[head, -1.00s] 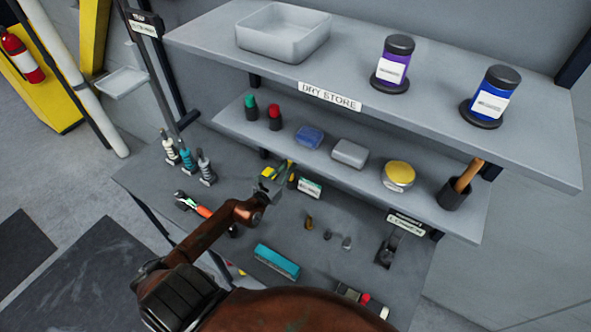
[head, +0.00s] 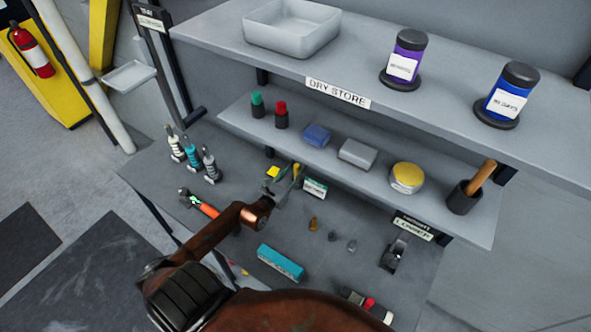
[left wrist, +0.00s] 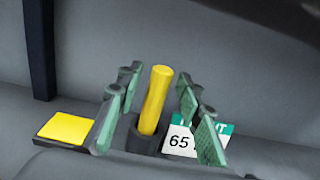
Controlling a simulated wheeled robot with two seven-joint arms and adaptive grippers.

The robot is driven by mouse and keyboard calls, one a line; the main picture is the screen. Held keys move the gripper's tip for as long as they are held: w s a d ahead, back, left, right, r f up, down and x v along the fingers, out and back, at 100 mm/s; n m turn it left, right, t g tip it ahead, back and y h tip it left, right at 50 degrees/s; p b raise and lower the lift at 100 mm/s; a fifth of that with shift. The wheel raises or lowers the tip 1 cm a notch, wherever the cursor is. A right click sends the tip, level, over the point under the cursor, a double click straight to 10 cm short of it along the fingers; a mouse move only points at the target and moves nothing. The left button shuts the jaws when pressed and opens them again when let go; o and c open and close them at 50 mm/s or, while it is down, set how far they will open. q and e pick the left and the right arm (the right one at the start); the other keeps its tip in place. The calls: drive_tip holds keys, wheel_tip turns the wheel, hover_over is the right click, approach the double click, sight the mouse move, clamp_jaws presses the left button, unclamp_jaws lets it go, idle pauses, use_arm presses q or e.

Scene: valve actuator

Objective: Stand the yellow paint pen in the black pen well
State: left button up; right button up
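The yellow paint pen (left wrist: 156,98) stands with its lower end inside the black pen well (left wrist: 141,141) in the left wrist view. It leans slightly to the right in that picture. My left gripper (left wrist: 158,105) is open, with its green-padded fingers on both sides of the pen and gaps between them and it. In the head view my left gripper (head: 284,184) is at the back of the bench, below the lower shelf. The pen (head: 297,170) shows only as a thin yellow bit there, and the well is mostly hidden. My right gripper is in neither view.
A yellow square (left wrist: 69,127) lies left of the well, and a green-and-white "65" card (left wrist: 190,139) stands to its right. The lower shelf (head: 330,160) overhangs the back of the bench.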

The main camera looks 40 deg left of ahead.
use_arm(q)
drive_tip(key=shift+r, duration=0.2)
drive_tip(key=s+d+b, duration=0.1)
drive_tip(key=s, duration=1.1)
drive_tip(key=shift+d, duration=0.2)
drive_tip(key=shift+f, duration=0.1)
